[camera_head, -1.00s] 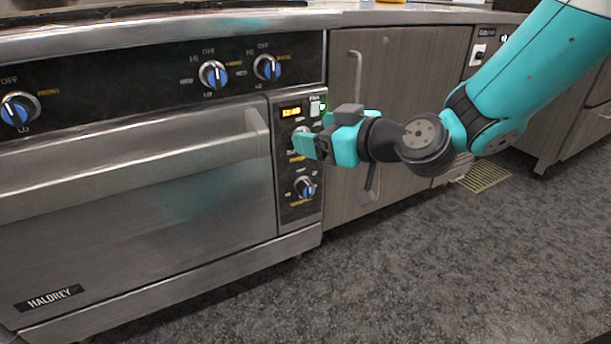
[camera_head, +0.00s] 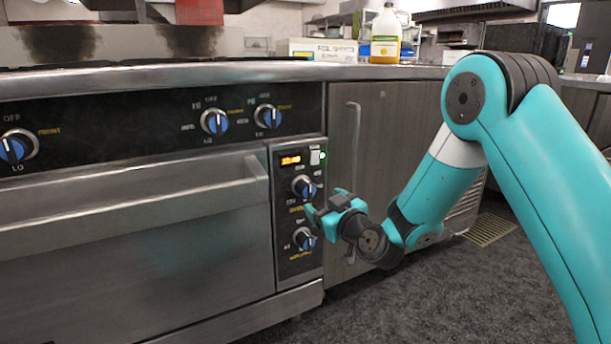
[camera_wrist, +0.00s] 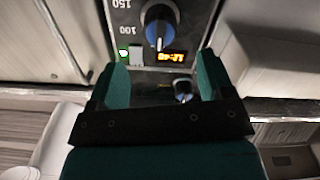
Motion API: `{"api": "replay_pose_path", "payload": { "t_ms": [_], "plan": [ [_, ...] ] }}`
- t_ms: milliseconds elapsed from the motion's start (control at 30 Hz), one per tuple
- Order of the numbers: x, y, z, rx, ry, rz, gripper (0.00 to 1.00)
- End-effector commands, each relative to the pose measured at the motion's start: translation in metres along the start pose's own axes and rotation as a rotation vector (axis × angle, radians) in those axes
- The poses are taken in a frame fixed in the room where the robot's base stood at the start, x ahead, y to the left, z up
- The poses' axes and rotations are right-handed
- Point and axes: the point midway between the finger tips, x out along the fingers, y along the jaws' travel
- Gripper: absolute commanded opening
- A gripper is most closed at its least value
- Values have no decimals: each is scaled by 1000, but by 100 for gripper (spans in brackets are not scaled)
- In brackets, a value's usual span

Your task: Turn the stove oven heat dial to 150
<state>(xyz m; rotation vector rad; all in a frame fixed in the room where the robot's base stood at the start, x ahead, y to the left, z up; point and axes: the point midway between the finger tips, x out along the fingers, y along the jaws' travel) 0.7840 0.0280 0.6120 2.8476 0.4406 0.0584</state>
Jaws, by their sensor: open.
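The oven's narrow control panel (camera_head: 284,262) has two black and blue dials, one above the other. The upper dial (camera_head: 304,187) sits just below the lit orange display; the lower dial (camera_head: 304,239) is beneath it. My gripper (camera_head: 323,204) is open and empty at the panel's right edge, just right of and below the upper dial. In the wrist view a dial (camera_wrist: 160,24) with the marks 100 and 150 beside it lies beyond my fingertips (camera_wrist: 162,64), not between them. Its exact setting is hard to read.
The oven door handle (camera_head: 130,207) ends just left of the panel. Burner dials (camera_head: 214,122) line the dark strip above. A cabinet door with a long handle (camera_head: 352,130) stands at the right. A bottle (camera_head: 385,38) stands on the counter. The floor (camera_head: 440,300) in front is clear.

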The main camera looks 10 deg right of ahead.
Motion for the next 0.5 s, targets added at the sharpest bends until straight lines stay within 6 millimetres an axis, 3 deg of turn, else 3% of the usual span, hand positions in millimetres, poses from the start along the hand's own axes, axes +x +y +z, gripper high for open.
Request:
{"api": "replay_pose_path", "payload": {
  "t_ms": [33,300,500],
  "plan": [
    [12,0,-9,-1,2,-3,74],
    [67,-1,0,-1,4,-1,74],
    [91,-1,1,0,2,-1,74]
  ]
}}
